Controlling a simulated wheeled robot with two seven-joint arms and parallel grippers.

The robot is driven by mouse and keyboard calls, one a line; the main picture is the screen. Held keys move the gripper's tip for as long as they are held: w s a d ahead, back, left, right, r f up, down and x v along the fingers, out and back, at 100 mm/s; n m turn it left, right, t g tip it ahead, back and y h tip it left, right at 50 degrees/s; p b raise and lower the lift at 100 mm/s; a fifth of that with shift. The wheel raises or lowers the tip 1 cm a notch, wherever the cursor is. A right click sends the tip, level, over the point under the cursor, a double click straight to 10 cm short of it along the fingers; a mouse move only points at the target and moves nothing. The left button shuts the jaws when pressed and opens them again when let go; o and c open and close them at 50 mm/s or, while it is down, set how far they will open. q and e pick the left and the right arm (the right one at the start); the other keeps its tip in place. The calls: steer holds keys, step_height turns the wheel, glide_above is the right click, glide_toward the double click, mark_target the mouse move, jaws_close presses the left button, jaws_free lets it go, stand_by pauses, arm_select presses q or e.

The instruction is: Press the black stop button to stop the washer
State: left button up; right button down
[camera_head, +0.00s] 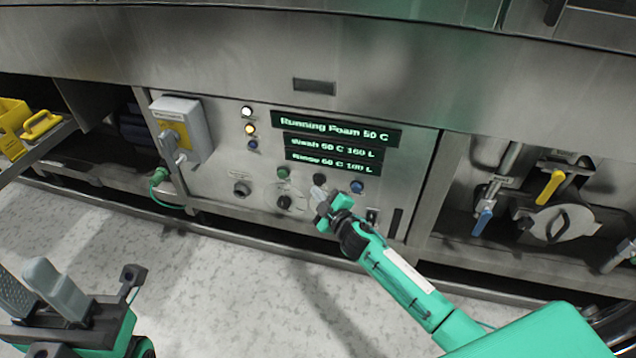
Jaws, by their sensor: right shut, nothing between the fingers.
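The black stop button (319,179) is on the steel control panel, between a green button (283,172) and a blue button (357,187), below the display. The top display line (333,130) reads "Running Foam 50 C". My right gripper (322,204) is shut and empty, just below the black button in the picture. The button's face shows above the fingertips, and I cannot tell how far they are from the panel. My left gripper (36,290) is at the lower left, over the floor, far from the panel; its grey fingers look apart with nothing between them.
A grey switch box (182,127) with a yellow plate is left of the panel. A black knob (284,202) and a small switch (372,216) flank my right gripper. Valves with yellow (551,188) and blue handles (482,222) are at the right. Open floor (230,300) lies in front.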

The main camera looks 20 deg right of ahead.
steer(key=shift+w+d, duration=0.25)
steer(key=shift+w, duration=0.15)
steer(key=shift+w+d, duration=0.25)
steer(key=shift+w, duration=0.15)
stand_by(0.8)
stand_by(0.3)
steer(key=shift+s+a+p, duration=0.35)
steer(key=shift+s+a, duration=0.15)
steer(key=shift+s, duration=0.3)
steer(key=s+a, duration=0.1)
steer(key=s, duration=0.1)
steer(key=s+a+p, duration=0.1)
steer(key=s, duration=0.1)
steer(key=shift+a, duration=0.4)
steer(key=shift+s, duration=0.1)
stand_by(0.4)
